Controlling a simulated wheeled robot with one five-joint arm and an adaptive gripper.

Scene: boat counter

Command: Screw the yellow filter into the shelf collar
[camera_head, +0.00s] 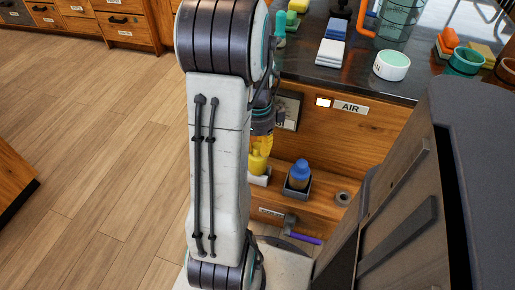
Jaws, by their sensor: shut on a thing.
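The yellow filter (258,160) shows in the head view just right of my arm, low in front of the wooden counter front. My gripper (263,134) points down over it and is shut on its upper part; my arm hides part of both. The filter looks upright, with its lower end at a pale holder (261,179) on the lower shelf. I cannot tell whether it touches that holder. A grey ring (343,198), which may be the collar, lies on the shelf to the right.
A blue bottle-like filter (299,174) stands in a dark tray between the yellow filter and the ring. An AIR label (350,107) is above. A purple-handled tool (304,238) sits lower down. The crowded dark countertop (340,80) overhangs the shelf. Floor at left is clear.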

